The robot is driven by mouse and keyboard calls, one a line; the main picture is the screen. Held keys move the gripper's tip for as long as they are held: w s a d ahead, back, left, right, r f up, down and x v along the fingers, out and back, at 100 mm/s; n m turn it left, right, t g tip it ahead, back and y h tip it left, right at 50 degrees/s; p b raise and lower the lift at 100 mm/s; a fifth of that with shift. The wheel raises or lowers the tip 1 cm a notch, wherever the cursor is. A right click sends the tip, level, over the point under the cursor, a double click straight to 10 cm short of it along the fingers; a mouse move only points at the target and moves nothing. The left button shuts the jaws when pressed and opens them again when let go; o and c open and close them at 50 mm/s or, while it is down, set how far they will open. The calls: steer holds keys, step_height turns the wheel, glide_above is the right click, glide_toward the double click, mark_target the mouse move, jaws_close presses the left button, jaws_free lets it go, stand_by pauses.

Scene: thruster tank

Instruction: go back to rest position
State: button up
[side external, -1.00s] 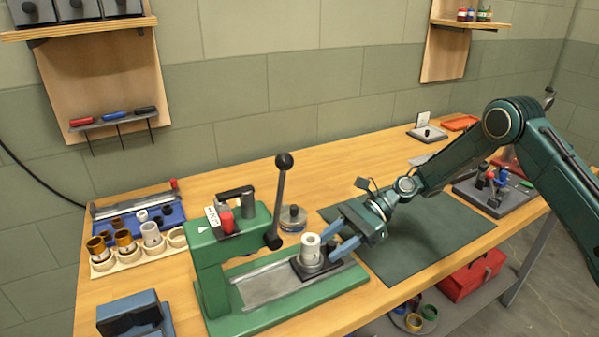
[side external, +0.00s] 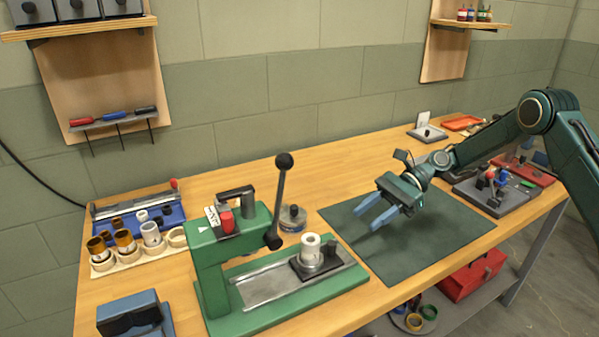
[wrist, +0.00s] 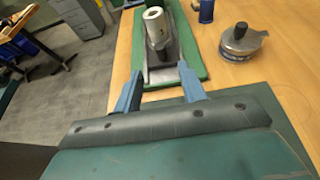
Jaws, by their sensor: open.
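My gripper (side external: 383,217) is open and empty, with its two blue fingers apart above the dark green mat (side external: 420,255). A white cylinder (side external: 311,248) stands upright in the dark fixture (side external: 333,268) on the green press base (side external: 262,320), to the left of my gripper and clear of its fingers. In the wrist view my fingers (wrist: 160,88) point toward the press, and the white cylinder (wrist: 155,25) stands beyond them.
The press lever (side external: 281,195) rises high left of my gripper. A round metal piece (side external: 292,218) stands behind the press base. A dark tray with small parts (side external: 495,200) is on the right. The mat is bare.

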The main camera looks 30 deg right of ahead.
steer(key=shift+d+r, duration=0.25)
steer(key=shift+d, duration=0.35)
steer(key=shift+r, duration=0.15)
steer(key=s+a+r+n+t+h, duration=0.1)
steer(key=s+r+n+t+h, duration=0.2)
steer(key=s+r+n+h, duration=0.75)
steer(key=s+d+r+n+t+h, duration=0.1)
steer(key=s+d+r+n, duration=0.1)
steer(key=s, duration=0.5)
steer(key=s+d+r+n+h, duration=0.1)
steer(key=s+d+r+n, duration=0.1)
steer(key=s, duration=0.4)
steer(key=s+d+r+n+t+h, duration=0.1)
steer(key=s+d+r+n, duration=0.1)
steer(key=s, duration=0.5)
steer(key=shift+s+d+n+t, duration=0.3)
steer(key=shift+s+n, duration=0.05)
steer(key=shift+n, duration=0.4)
